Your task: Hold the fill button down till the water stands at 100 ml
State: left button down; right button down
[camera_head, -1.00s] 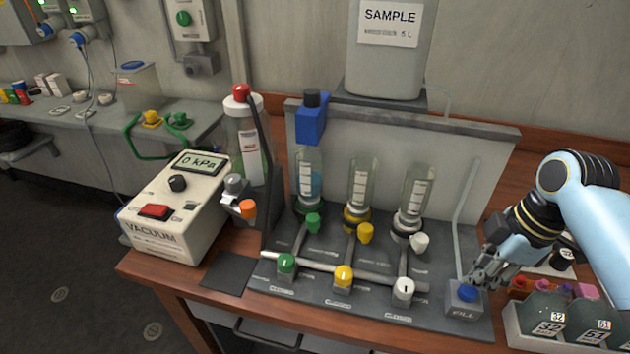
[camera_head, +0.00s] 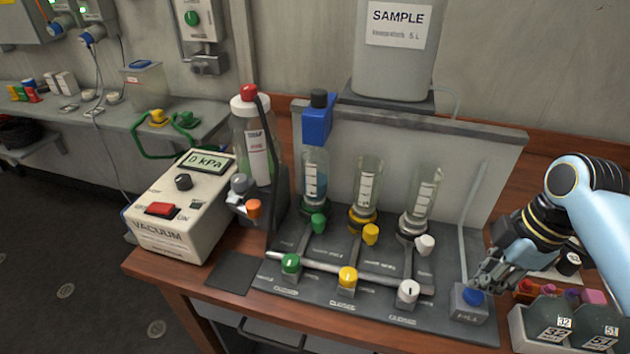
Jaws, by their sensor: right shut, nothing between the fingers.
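The blue fill button (camera_head: 472,297) sits on a grey box marked FILL at the right front of the rig. My right gripper (camera_head: 484,283) is shut and empty, its fingertips at the button's upper right edge. I cannot tell whether they press it. Three glass cylinders with scales stand on the rig. The left cylinder (camera_head: 315,178), under a blue block (camera_head: 318,122), holds bluish water; its exact level is too small to read. The middle cylinder (camera_head: 367,182) and right cylinder (camera_head: 423,194) look empty. My left gripper is not in view.
A vacuum box (camera_head: 178,212) reading 0 kPa stands at the left, beside a red-capped bottle (camera_head: 250,140). A white SAMPLE container (camera_head: 397,60) stands behind. A rack of labelled bottles (camera_head: 552,320) is close to the right of the button.

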jog(key=shift+f+b, duration=0.8)
jog(key=shift+f, duration=0.6)
jog(key=shift+s, duration=0.1)
jog(key=shift+r+p, duration=0.7)
jog(key=shift+p, duration=0.35)
notch_tip(320, 180, up, 6)
jog(key=p, duration=0.6)
jog(key=shift+f, duration=0.1)
